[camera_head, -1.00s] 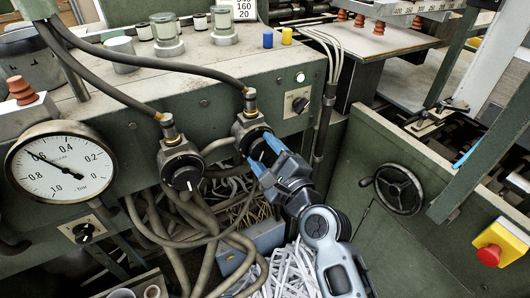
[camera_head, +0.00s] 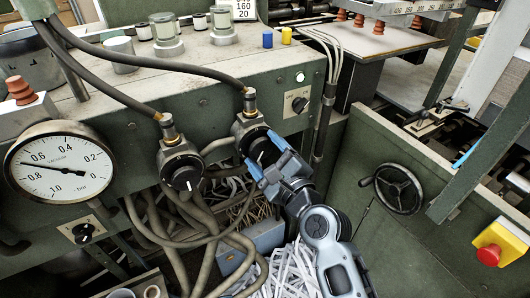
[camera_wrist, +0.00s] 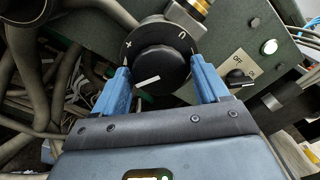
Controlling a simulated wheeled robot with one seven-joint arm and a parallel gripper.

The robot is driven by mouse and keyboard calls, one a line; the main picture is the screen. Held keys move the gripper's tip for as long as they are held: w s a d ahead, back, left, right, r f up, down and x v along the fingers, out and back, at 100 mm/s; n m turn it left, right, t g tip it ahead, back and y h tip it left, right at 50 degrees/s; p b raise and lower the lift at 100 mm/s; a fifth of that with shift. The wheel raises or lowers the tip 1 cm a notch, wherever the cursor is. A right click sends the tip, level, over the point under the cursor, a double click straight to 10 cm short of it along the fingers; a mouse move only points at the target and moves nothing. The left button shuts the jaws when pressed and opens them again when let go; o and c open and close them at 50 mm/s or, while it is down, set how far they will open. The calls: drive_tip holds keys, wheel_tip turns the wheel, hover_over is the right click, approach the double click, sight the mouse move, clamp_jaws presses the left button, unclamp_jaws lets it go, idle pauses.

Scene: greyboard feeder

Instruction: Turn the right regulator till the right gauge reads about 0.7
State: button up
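The right regulator (camera_head: 262,148) is a black round knob on the green machine front, with a hose fitting above it. In the wrist view its knob (camera_wrist: 160,70) carries a white mark, low on its face, and its dial shows a plus. My gripper (camera_head: 265,155) is open, with a blue finger on either side of the knob; small gaps seem to show, though contact is hard to judge. The left regulator (camera_head: 183,170) is a similar knob beside it. The one gauge in view (camera_head: 62,180) is white and round; its needle points left, between 0.6 and 0.8, at about 0.7.
A small rotary switch (camera_head: 298,102) and a lit white button (camera_head: 300,77) sit right of the regulator. Hoses (camera_head: 235,245) hang below. A handwheel (camera_head: 398,188) and a red stop button (camera_head: 489,255) are further right.

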drive_tip(key=shift+o, duration=0.7)
drive_tip(key=b+v, duration=0.1)
drive_tip(key=v, duration=0.6)
drive_tip(key=shift+s+d, duration=0.2)
drive_tip(key=shift+s, duration=0.15)
drive_tip(key=s+d+f+n+h, duration=0.3)
drive_tip(key=s+d+f+n, duration=0.1)
drive_tip(key=s+d, duration=0.4)
drive_tip(key=s+d+f+n+h, duration=0.3)
drive_tip(key=s+d+f, duration=0.25)
drive_tip(key=s, duration=0.55)
drive_tip(key=s+d+r+n+h, duration=0.1)
drive_tip(key=s+d+r+n, duration=0.1)
drive_tip(key=s, duration=0.5)
drive_tip(key=s+d+r+n+h, duration=0.1)
drive_tip(key=s+d+r+n, duration=0.2)
drive_tip(key=s+n, duration=0.3)
drive_tip(key=s+d+r+n+h, duration=0.2)
drive_tip(key=s+r+n, duration=0.2)
drive_tip(key=s, duration=0.4)
drive_tip(key=shift+d+r+n, duration=0.15)
drive_tip(key=shift+d+n, duration=0.1)
drive_tip(key=shift+n, duration=0.35)
